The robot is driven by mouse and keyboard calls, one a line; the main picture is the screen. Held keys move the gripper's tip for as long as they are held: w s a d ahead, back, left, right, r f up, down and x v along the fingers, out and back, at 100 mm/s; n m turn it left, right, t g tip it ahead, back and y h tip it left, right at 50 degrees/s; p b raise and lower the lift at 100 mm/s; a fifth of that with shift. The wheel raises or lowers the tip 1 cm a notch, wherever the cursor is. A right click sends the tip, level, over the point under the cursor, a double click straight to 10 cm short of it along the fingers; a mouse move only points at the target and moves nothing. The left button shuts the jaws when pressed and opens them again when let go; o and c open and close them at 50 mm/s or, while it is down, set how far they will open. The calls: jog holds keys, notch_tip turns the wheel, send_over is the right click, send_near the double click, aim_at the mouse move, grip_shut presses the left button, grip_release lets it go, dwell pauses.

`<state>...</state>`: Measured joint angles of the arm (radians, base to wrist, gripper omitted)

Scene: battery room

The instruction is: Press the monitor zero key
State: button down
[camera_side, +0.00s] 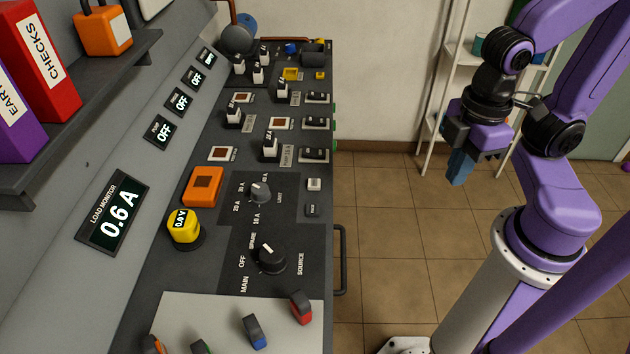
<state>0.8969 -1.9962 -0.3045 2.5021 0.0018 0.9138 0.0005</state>
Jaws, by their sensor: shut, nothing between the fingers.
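The load monitor (115,212) on the sloping panel at left reads 0.6 A. Two small keys sit near the right edge of the console: a pale key (314,184) and, just in front of it, a dark key (313,210). The lettering on them is too small to read, so I cannot tell which is the zero key. My gripper (459,170) has blue fingers pointing down. It is shut and empty, in the air right of the console, well apart from both keys.
Near the keys stand a limit knob (260,193), a source knob (269,259), an orange-framed button (203,187) and a yellow 0.0 V cap (183,225). Several switches fill the far console. A handle (341,258) juts from the console's right side. Open floor lies between console and arm.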

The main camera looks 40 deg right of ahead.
dwell(0.6)
jog(key=n+t+y, duration=0.2)
jog(key=t+y, duration=0.2)
jog(key=t, duration=0.4)
send_over(318, 184)
notch_tip(318, 184, down, 7)
jog(key=shift+r, duration=0.15)
jog(key=shift+f, duration=4.4)
jog(key=shift+f, duration=0.15)
jog(key=shift+f, duration=0.3)
